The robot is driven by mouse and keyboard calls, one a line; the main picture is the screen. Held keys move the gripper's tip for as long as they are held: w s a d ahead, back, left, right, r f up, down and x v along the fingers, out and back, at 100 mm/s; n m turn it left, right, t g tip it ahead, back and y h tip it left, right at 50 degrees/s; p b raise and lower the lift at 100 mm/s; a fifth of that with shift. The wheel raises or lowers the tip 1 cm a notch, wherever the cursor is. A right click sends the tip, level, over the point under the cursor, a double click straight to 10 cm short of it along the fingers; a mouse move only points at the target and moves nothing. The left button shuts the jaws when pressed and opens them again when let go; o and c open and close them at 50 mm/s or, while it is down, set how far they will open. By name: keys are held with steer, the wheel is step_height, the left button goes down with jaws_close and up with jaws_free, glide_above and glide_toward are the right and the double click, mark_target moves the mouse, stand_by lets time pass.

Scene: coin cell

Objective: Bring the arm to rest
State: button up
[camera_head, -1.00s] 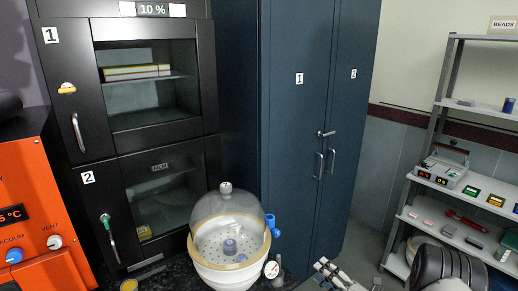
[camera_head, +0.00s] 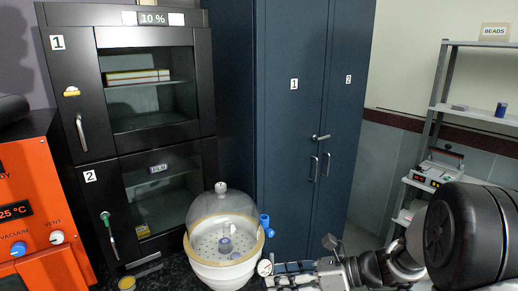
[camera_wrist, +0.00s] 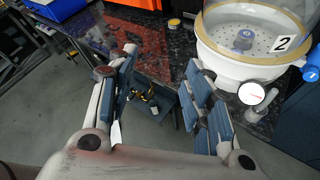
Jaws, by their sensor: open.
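My gripper (camera_wrist: 160,95) is open in the wrist view, its two padded fingers wide apart with nothing between them. The floor and a dark bin under the counter show beyond the fingers. In the head view my gripper (camera_head: 295,277) is at the bottom, just right of the desiccator (camera_head: 215,268), and my arm reaches in from the right. The white desiccator with its clear dome stands on the dark counter and also shows at the upper right of the wrist view (camera_wrist: 225,62). I cannot tell from these views whether my gripper is clear of the desiccator's gauge.
A black two-door cabinet (camera_head: 107,190) and a blue locker (camera_head: 290,130) stand behind the counter. An orange oven (camera_head: 40,240) is at left. A metal shelf (camera_head: 470,44) is at right, partly hidden by my arm. The dark speckled counter (camera_wrist: 150,45) has a small yellow-lidded jar (camera_head: 127,284).

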steer(key=s+r+n+g+h, duration=0.1)
steer(key=s+r+n+h, duration=0.1)
steer(key=s+n+h, duration=0.4)
steer(key=s+r+n+g+h, duration=0.1)
steer(key=s+r+n+g, duration=0.15)
steer(key=s+n, duration=0.7)
steer(key=s+d+r+n+t+h, duration=0.2)
steer(key=s+d+n+t+h, duration=0.3)
steer(key=s+d+n, duration=0.3)
steer(key=shift+s+d+r+n+h, duration=0.3)
steer(key=shift+n+h, duration=0.3)
steer(key=shift+n, duration=0.25)
